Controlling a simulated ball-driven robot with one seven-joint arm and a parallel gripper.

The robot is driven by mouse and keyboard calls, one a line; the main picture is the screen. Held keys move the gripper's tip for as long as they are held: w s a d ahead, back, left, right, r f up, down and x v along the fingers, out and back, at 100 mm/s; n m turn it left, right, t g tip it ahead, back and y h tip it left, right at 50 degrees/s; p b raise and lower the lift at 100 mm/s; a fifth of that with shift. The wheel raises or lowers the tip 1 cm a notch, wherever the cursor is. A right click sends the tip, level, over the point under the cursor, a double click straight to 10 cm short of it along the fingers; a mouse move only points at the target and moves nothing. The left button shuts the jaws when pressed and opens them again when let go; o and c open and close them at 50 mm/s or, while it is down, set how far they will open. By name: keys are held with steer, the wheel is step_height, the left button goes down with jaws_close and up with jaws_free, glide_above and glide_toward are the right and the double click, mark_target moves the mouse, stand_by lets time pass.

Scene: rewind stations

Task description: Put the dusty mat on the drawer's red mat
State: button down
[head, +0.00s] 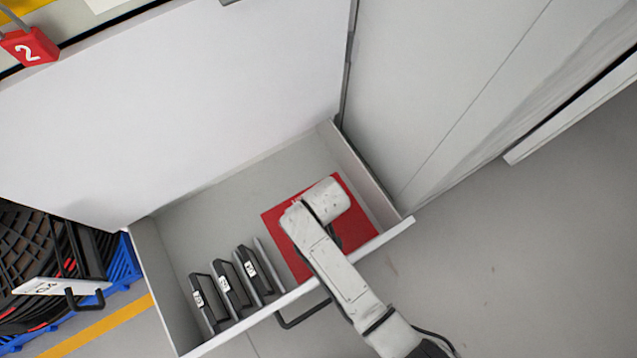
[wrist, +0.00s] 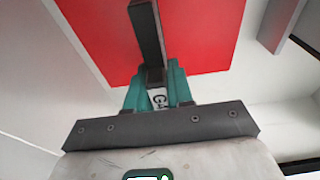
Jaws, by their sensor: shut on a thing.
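The red mat (head: 283,224) lies flat in the right part of the open drawer (head: 210,205). It also shows in the wrist view (wrist: 208,38). My gripper (wrist: 154,88), with teal fingers, is shut on a dark, thin piece (wrist: 146,32) seen nearly edge-on, which I take to be the dusty mat. A white label shows between the fingers. In the wrist view the piece lies in front of the red mat; I cannot tell whether it touches it. In the head view my arm covers the gripper and much of the red mat.
Several dark, labelled pieces (head: 228,288) stand upright in the drawer's left part. The drawer's front wall has a dark handle (head: 303,315). A white cabinet panel (head: 180,95) rises behind. The floor (head: 520,255) at right is clear.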

steer(key=shift+f, duration=0.15)
steer(key=c, duration=1)
jaws_free()
steer(key=r+p, duration=0.2)
steer(key=r, duration=0.2)
steer(key=s+r+p, duration=0.1)
steer(key=r+p, duration=0.1)
steer(key=r, duration=0.2)
steer(key=d+r+p, duration=0.1)
steer(key=r+p, duration=0.1)
steer(key=r, duration=0.2)
steer(key=shift+s+r, duration=0.15)
steer(key=shift+s, duration=0.1)
steer(key=shift+d, duration=0.1)
